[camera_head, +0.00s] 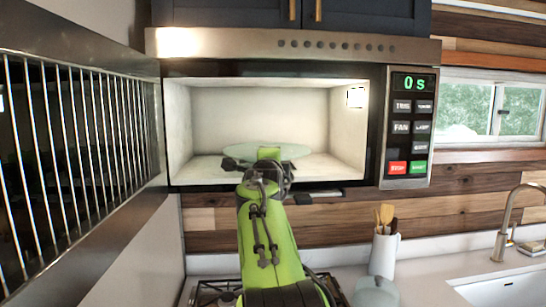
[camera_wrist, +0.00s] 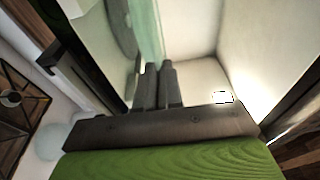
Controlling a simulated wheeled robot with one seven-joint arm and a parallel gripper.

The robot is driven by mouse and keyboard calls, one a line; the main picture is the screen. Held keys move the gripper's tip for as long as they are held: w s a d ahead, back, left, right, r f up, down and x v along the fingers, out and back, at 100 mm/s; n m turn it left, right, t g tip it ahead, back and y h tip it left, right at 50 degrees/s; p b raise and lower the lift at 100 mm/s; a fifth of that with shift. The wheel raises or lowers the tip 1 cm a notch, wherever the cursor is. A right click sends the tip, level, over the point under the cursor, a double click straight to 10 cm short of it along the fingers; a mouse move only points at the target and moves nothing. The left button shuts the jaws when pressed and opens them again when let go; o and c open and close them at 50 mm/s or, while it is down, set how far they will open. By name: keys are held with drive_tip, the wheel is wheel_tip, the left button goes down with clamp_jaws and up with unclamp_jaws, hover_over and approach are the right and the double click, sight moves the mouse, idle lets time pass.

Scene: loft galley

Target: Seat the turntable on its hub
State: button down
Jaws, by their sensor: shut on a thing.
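The turntable (camera_head: 237,152) is a pale green, see-through disc inside the open microwave (camera_head: 293,45). It looks roughly level, a little above the cavity floor. In the wrist view the turntable (camera_wrist: 147,30) shows nearly edge-on as a teal band between my fingertips. My gripper (camera_wrist: 158,75) is shut on its near edge. In the head view my wrist and arm cover the front middle of the disc. I cannot make out the hub. A grey rounded patch beside the disc in the wrist view may be its shadow.
The cavity's pale side wall (camera_head: 349,130) stands right of the disc, with a bright lamp panel (camera_head: 356,97) on it. The control panel (camera_head: 409,130) reads 0 s. A barred rack (camera_head: 75,150) stands close on the left. A utensil crock (camera_head: 383,252) and sink are below right.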

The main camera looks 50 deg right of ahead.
drive_tip(key=p+x, duration=0.3)
drive_tip(key=x, duration=0.1)
drive_tip(key=shift+w+a+r, duration=0.2)
drive_tip(key=shift+w+r, duration=0.1)
wheel_tip(320, 180, down, 2)
drive_tip(key=shift+w+d+f+b, duration=0.1)
drive_tip(key=shift+d+b, duration=0.05)
drive_tip(key=shift+b, duration=0.5)
drive_tip(key=shift+f+b, duration=0.2)
drive_tip(key=shift+b, duration=0.15)
drive_tip(key=shift+r, duration=0.1)
drive_tip(key=shift+f+b, duration=0.7)
drive_tip(key=shift+b, duration=0.15)
idle(0.7)
